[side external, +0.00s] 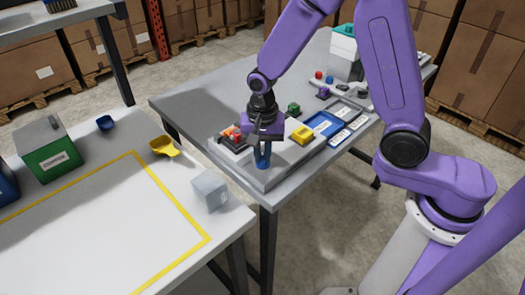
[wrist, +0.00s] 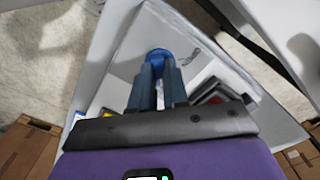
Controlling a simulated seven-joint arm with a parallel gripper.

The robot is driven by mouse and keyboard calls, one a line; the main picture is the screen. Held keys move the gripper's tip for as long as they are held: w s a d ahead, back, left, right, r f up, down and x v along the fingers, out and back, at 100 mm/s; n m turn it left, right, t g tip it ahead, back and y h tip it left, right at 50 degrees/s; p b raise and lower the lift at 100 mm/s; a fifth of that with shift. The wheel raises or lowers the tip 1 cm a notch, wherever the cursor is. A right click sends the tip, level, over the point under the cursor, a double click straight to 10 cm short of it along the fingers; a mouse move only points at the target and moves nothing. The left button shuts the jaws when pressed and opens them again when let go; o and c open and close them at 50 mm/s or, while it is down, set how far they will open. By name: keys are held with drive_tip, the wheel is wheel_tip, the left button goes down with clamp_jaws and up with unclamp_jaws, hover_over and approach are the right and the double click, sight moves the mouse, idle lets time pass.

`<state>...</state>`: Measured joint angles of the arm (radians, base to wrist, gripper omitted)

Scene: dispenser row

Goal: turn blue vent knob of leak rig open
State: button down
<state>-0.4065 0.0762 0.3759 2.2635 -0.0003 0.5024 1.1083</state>
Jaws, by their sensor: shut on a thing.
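The blue vent knob (side external: 262,164) stands near the front corner of the grey leak rig board (side external: 275,180). In the wrist view the knob (wrist: 158,54) shows as a rounded blue top at the fingertips. My gripper (side external: 262,148) points down over the knob with its fingers shut on it. In the wrist view the fingers of my gripper (wrist: 157,72) close around the knob's near side. My fingers hide part of the knob, and its turn angle cannot be told.
A blue tray with white labelled cards (side external: 340,138) lies to the right. A white table with a grey cube (side external: 210,189) stands at left.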

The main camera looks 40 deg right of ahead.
drive_tip(key=shift+n, duration=0.3)
drive_tip(key=n, duration=0.3)
drive_tip(key=shift+n, duration=0.3)
drive_tip(key=n, duration=0.4)
drive_tip(key=shift+n, duration=0.3)
drive_tip(key=n, duration=0.4)
drive_tip(key=shift+n, duration=2.5)
drive_tip(key=c, duration=1.1)
unclamp_jaws()
drive_tip(key=shift+r, duration=0.15)
